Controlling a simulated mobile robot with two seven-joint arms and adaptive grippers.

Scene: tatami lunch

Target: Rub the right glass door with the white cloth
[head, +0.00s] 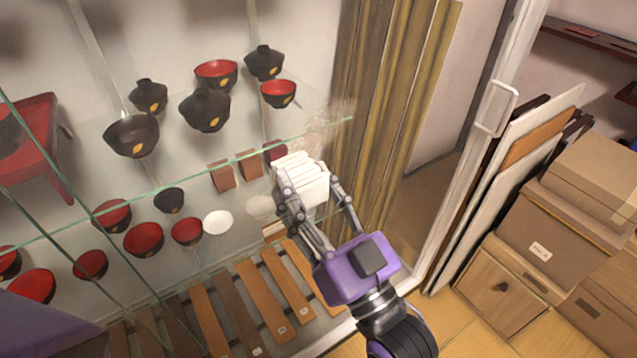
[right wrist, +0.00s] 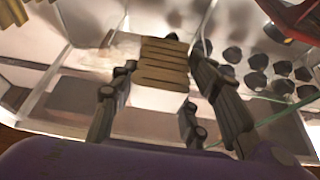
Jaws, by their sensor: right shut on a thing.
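My right gripper (head: 311,190) is shut on the folded white cloth (head: 302,176), its fingers on both sides of it. In the right wrist view, the cloth (right wrist: 163,66) looks brownish in shadow, between the fingers of the right gripper (right wrist: 162,92). The right glass door (head: 462,180) has a white frame and a handle; its pane is see-through. A pale hazy smudge (head: 335,116) shows just above the cloth. The cloth is at or close to the glass; I cannot tell whether it touches. My left gripper is not in view.
Behind the glass, black and red bowls (head: 205,108) stand on glass shelves (head: 180,183). Wooden slats (head: 262,300) lie below. Tall brown boards (head: 385,110) stand behind the pane. Cardboard boxes (head: 560,225) and leaning panels (head: 510,165) are at the right.

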